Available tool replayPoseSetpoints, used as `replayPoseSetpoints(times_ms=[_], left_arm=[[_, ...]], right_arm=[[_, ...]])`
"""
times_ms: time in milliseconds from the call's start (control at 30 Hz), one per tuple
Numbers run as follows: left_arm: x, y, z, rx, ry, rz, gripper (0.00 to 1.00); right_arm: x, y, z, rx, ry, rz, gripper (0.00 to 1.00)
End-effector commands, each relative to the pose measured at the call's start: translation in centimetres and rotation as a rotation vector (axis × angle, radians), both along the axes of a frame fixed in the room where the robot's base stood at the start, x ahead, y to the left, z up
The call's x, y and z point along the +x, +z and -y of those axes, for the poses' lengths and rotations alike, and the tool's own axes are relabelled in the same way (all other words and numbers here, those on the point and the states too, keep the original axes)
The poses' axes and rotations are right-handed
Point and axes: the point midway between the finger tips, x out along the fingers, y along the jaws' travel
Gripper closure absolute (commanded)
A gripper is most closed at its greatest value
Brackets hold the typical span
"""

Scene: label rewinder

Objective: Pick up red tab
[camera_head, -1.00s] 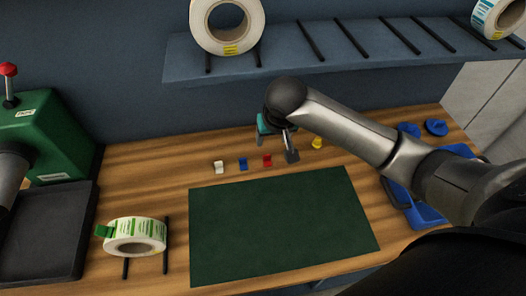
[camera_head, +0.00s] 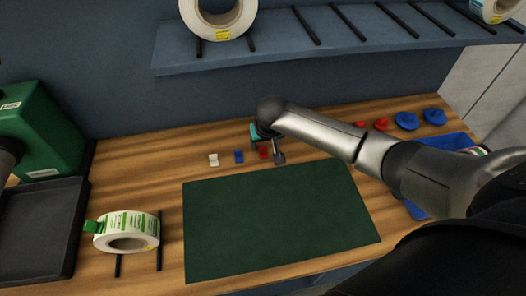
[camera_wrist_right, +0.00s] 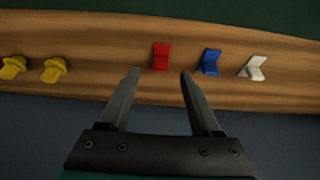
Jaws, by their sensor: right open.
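The red tab (camera_head: 264,153) stands on the wooden table behind the green mat, beside my right gripper (camera_head: 268,157) in the head view. In the right wrist view the red tab (camera_wrist_right: 161,56) is just beyond the fingertips and lines up with the gap between them. My right gripper (camera_wrist_right: 160,73) is open with nothing between its fingers. I cannot tell whether a finger touches the tab. My left gripper is not in view.
A blue tab (camera_wrist_right: 210,62) and a white tab (camera_wrist_right: 254,68) stand close beside the red one; yellow pieces (camera_wrist_right: 54,70) lie on the other side. The green mat (camera_head: 275,220) is bare. A shelf (camera_head: 300,48) overhangs the back. A label roll (camera_head: 127,232) stands at left.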

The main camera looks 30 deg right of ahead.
Motion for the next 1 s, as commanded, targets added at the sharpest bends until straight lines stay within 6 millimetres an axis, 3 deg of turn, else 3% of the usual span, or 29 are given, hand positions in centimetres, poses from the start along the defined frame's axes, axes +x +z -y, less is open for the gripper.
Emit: replayPoseSetpoints(times_ms=[200, 533, 1000], left_arm=[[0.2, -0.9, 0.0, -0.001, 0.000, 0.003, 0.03], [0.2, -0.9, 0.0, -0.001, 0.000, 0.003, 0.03], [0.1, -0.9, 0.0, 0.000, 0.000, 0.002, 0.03]], right_arm=[[0.9, -2.3, 0.2, 0.000, -0.001, 0.000, 0.35], [1.1, -2.6, 0.2, 0.001, 0.000, 0.001, 0.36], [1.0, -2.6, 0.2, 0.001, 0.000, 0.001, 0.89]])
